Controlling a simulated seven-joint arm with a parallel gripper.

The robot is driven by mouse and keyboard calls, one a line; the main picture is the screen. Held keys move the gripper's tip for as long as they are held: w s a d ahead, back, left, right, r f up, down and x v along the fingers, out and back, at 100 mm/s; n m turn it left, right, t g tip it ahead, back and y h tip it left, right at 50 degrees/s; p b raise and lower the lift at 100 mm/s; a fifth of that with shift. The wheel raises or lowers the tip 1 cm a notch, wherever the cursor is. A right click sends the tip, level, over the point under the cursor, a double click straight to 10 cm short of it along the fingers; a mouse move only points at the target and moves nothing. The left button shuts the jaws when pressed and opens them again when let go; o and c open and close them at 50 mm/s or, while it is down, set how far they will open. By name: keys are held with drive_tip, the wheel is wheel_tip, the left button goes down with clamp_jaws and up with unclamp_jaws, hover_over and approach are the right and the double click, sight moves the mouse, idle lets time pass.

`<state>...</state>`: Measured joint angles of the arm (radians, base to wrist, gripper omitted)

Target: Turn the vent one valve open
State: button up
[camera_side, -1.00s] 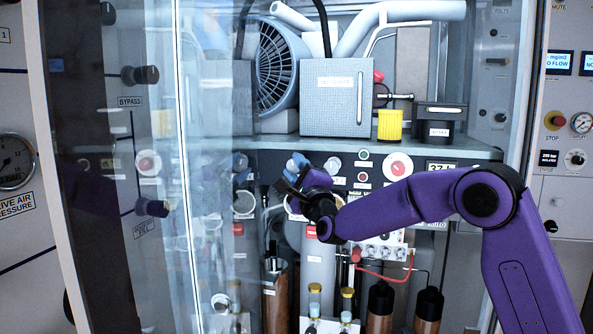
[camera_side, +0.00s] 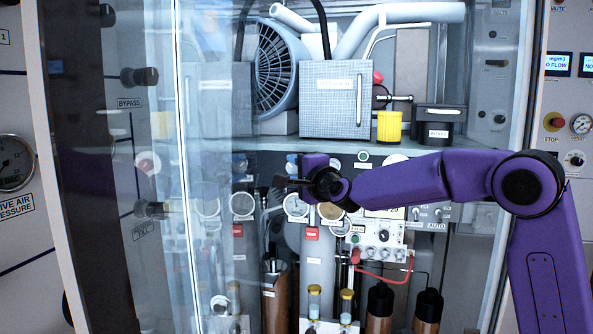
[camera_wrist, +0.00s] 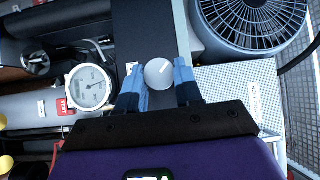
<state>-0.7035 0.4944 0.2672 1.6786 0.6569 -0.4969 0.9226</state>
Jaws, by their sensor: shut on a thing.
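In the wrist view, a round pale grey knob (camera_wrist: 159,74) with a light line slanting up to the right sits on a dark panel strip. My gripper (camera_wrist: 157,67) has its blue fingers on either side of this knob and is shut on it. No readable label marks it as the vent one valve. In the side view my gripper (camera_side: 290,178) is at the panel just above the row of gauges. Its dark body and my purple wrist hide the knob there.
A white dial gauge (camera_wrist: 90,87) is left of the fingers in the wrist view. A shelf above holds a grey box (camera_side: 335,100) and a yellow cup (camera_side: 390,126). A red cable (camera_side: 385,277) hangs below my arm.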

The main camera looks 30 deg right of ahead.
drive_tip(key=shift+f+n+g, duration=0.1)
drive_tip(key=shift+n+g, duration=0.5)
idle(0.4)
drive_tip(key=o, duration=1)
drive_tip(key=shift+o, duration=0.2)
drive_tip(key=shift+s+r, duration=0.2)
drive_tip(key=shift+s, duration=0.45)
drive_tip(key=s+a, duration=0.1)
drive_tip(key=s, duration=1.5)
drive_tip(key=shift+a+r, duration=0.25)
drive_tip(key=shift+r, duration=0.2)
